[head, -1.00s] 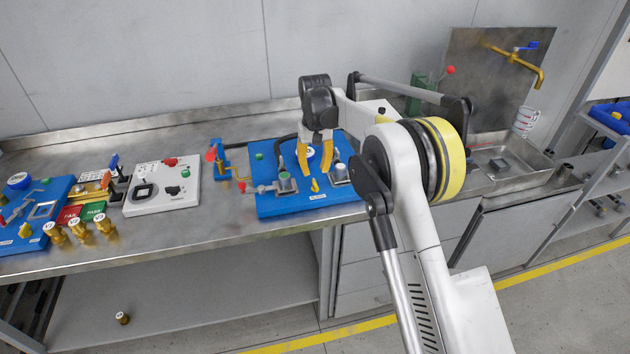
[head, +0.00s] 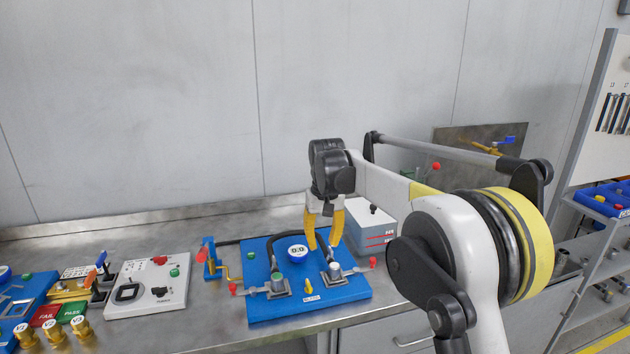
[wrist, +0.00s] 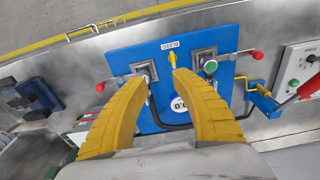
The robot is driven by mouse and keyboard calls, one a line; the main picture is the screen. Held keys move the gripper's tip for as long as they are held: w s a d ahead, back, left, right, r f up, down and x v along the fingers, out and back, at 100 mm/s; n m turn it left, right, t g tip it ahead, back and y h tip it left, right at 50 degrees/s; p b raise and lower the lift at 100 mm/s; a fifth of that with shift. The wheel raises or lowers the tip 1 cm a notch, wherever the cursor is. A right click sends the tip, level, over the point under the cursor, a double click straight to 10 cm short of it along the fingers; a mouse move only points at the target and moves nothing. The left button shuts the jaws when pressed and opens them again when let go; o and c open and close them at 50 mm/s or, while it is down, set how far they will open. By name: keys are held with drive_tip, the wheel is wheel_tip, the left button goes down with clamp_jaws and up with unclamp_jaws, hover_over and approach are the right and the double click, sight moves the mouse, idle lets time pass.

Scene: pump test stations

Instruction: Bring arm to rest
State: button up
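My gripper (head: 323,240) has yellow fingers and hangs above the right part of the blue pump test board (head: 262,308). In the wrist view the two fingers (wrist: 158,80) are spread apart with nothing between them. The board also shows behind them in the wrist view (wrist: 120,62), with a yellow knob, a round gauge and fittings with red-tipped levers. The fingertips look apart from the board. My white arm reaches in from the lower right of the head view.
A white-and-grey box (head: 372,228) stands behind the board, close to my gripper. A white panel (head: 148,288) and brass fittings (head: 52,335) are on the left. A shelf with blue bins (head: 600,200) stands at the right. The wall above the bench is clear.

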drive_tip(key=s+d+r+t, duration=0.1)
drive_tip(key=s+d+r, duration=0.25)
drive_tip(key=s, duration=0.25)
drive_tip(key=s+d+r+m+t, duration=0.1)
drive_tip(key=s+d+r, duration=0.25)
drive_tip(key=s, duration=0.35)
drive_tip(key=s+d+r+t, duration=0.1)
drive_tip(key=s+d+r, duration=0.1)
drive_tip(key=s+d, duration=0.35)
drive_tip(key=s+d+f+m+t, duration=0.1)
drive_tip(key=s+f, duration=0.3)
drive_tip(key=s, duration=0.4)
drive_tip(key=s+d+f+t+b, duration=0.1)
drive_tip(key=s+d+f+t, duration=0.1)
drive_tip(key=s, duration=0.7)
drive_tip(key=shift+s+d+f+m, duration=0.3)
drive_tip(key=shift+d+f+m, duration=0.1)
drive_tip(key=shift+d+f, duration=0.55)
drive_tip(key=shift+r, duration=0.1)
